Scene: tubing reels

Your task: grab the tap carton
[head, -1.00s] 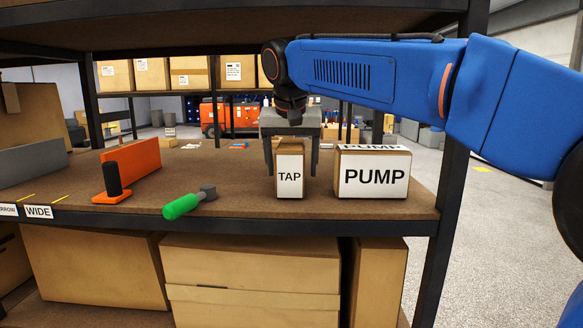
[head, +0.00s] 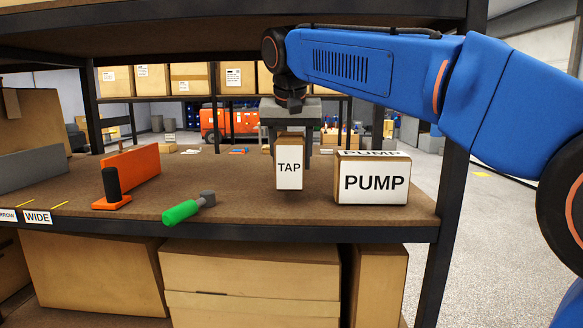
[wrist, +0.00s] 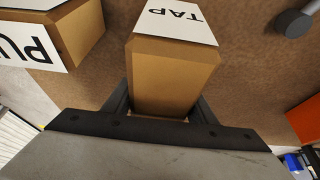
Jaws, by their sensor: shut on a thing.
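The tap carton (head: 289,165) is a narrow brown box with a white TAP label on its front. It hangs upright a little above the brown shelf, with a shadow beneath it. My gripper (head: 290,135) is above and behind it, shut on its sides. In the wrist view the tap carton (wrist: 172,75) sits between the two dark fingers of my gripper (wrist: 160,112). The fingertips are partly hidden by the carton.
The wider PUMP carton (head: 372,180) stands close to the right. A green-handled hammer (head: 189,208) lies to the front left. An orange divider (head: 132,168) and a black-and-orange tool (head: 112,190) are farther left. A dark shelf post (head: 448,185) stands at right.

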